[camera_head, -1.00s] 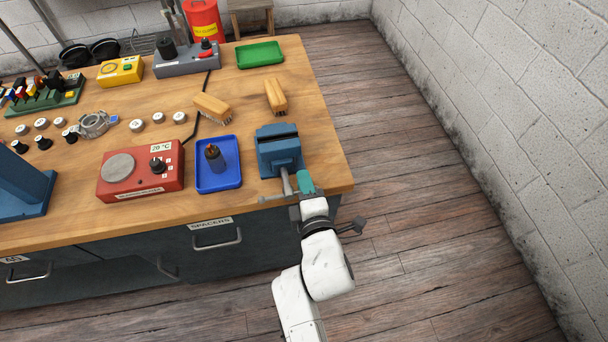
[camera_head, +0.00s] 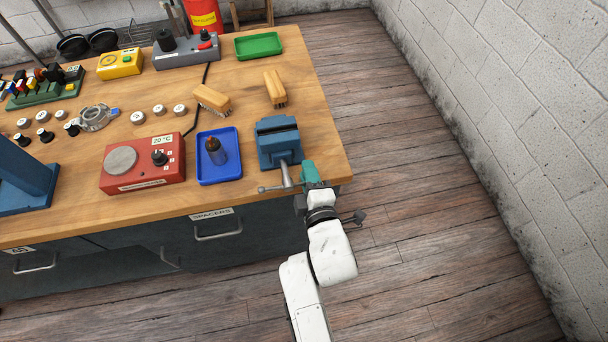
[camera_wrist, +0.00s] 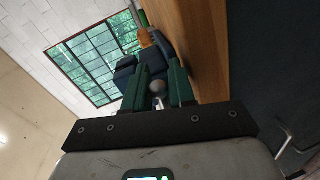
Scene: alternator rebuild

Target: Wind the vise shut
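The blue vise (camera_head: 277,142) stands on the bench's front right corner. Its grey screw (camera_head: 286,177) points toward the front edge, with a crossbar handle (camera_head: 267,189) lying roughly sideways. My gripper (camera_head: 307,174), with green fingers, is at the handle's right end, just in front of the vise. In the wrist view, my fingers (camera_wrist: 160,80) stand apart with a round grey knob (camera_wrist: 157,88) between them, and the dark blue vise (camera_wrist: 125,70) shows behind. Whether the fingers touch the knob is unclear. The handle's right end is hidden in the head view.
A blue tray (camera_head: 231,174) with a dark bottle (camera_head: 215,151) lies left of the vise. A red hotplate (camera_head: 143,166) is farther left. Two wooden brushes (camera_head: 274,86) lie behind the vise. The floor right of the bench is clear.

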